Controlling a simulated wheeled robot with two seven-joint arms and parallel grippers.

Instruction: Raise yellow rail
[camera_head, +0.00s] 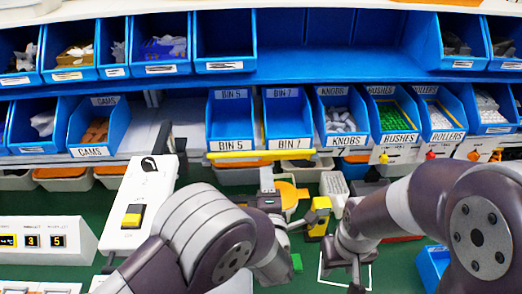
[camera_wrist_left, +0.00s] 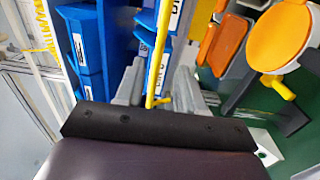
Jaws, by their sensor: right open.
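The yellow rail (camera_head: 232,155) is a thin bar running level along the front of the BIN 5 and BIN 7 bins. In the left wrist view the yellow rail (camera_wrist_left: 161,45) runs lengthwise, and its near end shows between the grey fingers. My left gripper (camera_head: 267,180) points up just below the rail in the head view. In the left wrist view, my left gripper (camera_wrist_left: 158,88) has its fingers apart on either side of the rail; I cannot tell whether they touch it. My right gripper (camera_head: 346,270) is open, empty and points down over the green bench.
Blue bins BIN 5 (camera_head: 231,108) and BIN 7 (camera_head: 288,108) sit above the rail. An orange round part (camera_head: 290,196) and a yellow block (camera_head: 320,208) stand close right of my left gripper. A white switch box (camera_head: 140,205) stands at left.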

